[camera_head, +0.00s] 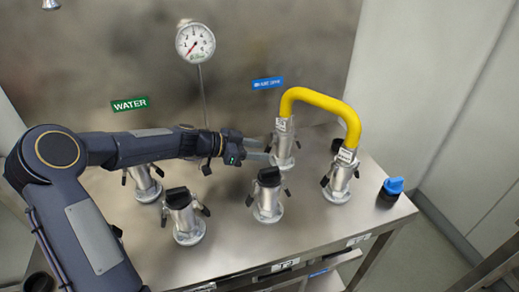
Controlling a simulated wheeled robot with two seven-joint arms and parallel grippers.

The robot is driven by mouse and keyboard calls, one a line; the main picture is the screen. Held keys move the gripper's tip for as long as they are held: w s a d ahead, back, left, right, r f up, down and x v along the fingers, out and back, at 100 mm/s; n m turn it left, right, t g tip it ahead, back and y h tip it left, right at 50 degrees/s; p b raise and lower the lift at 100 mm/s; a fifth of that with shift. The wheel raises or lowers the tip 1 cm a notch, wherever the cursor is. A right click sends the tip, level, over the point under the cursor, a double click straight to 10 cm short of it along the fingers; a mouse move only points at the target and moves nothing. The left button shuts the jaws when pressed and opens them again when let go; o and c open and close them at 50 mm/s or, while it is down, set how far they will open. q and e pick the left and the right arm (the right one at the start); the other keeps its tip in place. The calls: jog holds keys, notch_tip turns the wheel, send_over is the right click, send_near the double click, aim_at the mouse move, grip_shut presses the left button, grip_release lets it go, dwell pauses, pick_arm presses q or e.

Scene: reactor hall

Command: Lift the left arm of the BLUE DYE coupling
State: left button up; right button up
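The blue label (267,83), its text too small to read surely, is on the back wall above a silver coupling (284,150). The yellow hose (322,100) is fitted to the top of this coupling and arches to another silver coupling (341,180) at the right. My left gripper (268,149) reaches in from the left, just left of the coupling below the blue label. Its two fingers look apart, with their tips close to the coupling's left side. The coupling's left arm is not clearly distinguishable there; whether the fingers touch it I cannot tell. My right gripper is not in view.
Black-capped couplings stand at the front (268,197) and front left (184,217); another (144,184) is partly behind my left arm. A blue-and-black cap (391,190) sits at the right of the steel bench. A gauge (195,43) and the green WATER label (130,104) are behind.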

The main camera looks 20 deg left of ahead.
pick_arm(q)
jog(key=shift+w+d+f, duration=0.2)
jog(key=shift+w+d, duration=0.05)
jog(key=shift+d, duration=0.1)
jog(key=shift+c, duration=0.4)
grip_shut()
jog(key=shift+r, duration=0.1)
jog(key=shift+s+a+r+g+y+p, duration=0.1)
jog(key=shift+r+g+y+p, duration=0.3)
jog(key=shift+p, duration=0.55)
notch_tip(320, 180, up, 6)
jog(key=g+y+p, duration=0.7)
jog(key=y+p, duration=0.4)
jog(key=p, duration=0.8)
jog(key=shift+a+r+g+y, duration=0.15)
jog(key=shift+g+y, duration=0.15)
jog(key=shift+y, duration=0.1)
